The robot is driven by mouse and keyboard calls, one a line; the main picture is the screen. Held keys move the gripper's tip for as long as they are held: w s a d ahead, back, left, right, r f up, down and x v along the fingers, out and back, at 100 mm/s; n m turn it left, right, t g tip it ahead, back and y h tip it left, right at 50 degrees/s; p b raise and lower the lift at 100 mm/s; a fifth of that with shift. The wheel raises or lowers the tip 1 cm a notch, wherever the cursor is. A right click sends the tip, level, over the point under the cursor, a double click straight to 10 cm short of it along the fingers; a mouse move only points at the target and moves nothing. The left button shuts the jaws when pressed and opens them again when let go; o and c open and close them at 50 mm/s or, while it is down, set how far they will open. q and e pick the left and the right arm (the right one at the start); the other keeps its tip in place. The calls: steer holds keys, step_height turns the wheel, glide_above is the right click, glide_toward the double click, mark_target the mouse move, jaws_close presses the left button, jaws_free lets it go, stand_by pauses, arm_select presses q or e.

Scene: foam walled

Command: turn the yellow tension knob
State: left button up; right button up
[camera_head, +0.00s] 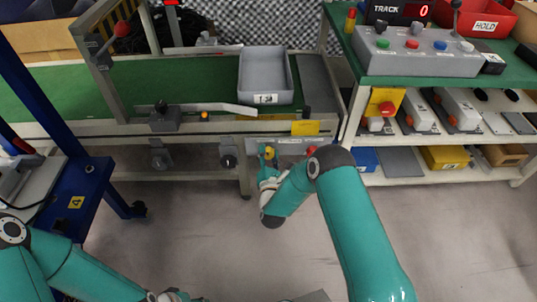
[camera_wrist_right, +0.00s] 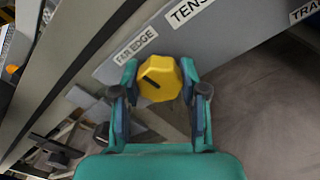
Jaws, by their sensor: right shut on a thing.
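In the head view, the right gripper (camera_head: 268,162) is at the front of the conveyor frame, largely covering the knob. My left gripper (camera_head: 172,297) only partly shows at the bottom edge, and its fingers cannot be made out.
A grey bin (camera_head: 265,101) stands on the green conveyor belt (camera_head: 190,82). A red knob (camera_head: 311,150) is right of the gripper. A shelf rack with a button box (camera_head: 415,58) stands right. A blue cart frame (camera_head: 85,190) stands left. The floor before the conveyor is clear.

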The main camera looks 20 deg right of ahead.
steer(key=shift+s+a+f, duration=0.1)
steer(key=shift+a+f, duration=0.15)
steer(key=shift+a, duration=0.05)
steer(key=o, duration=1)
steer(key=shift+o, duration=0.7)
steer(key=shift+d, duration=0.2)
steer(key=shift+r, duration=0.1)
steer(key=v, duration=1.2)
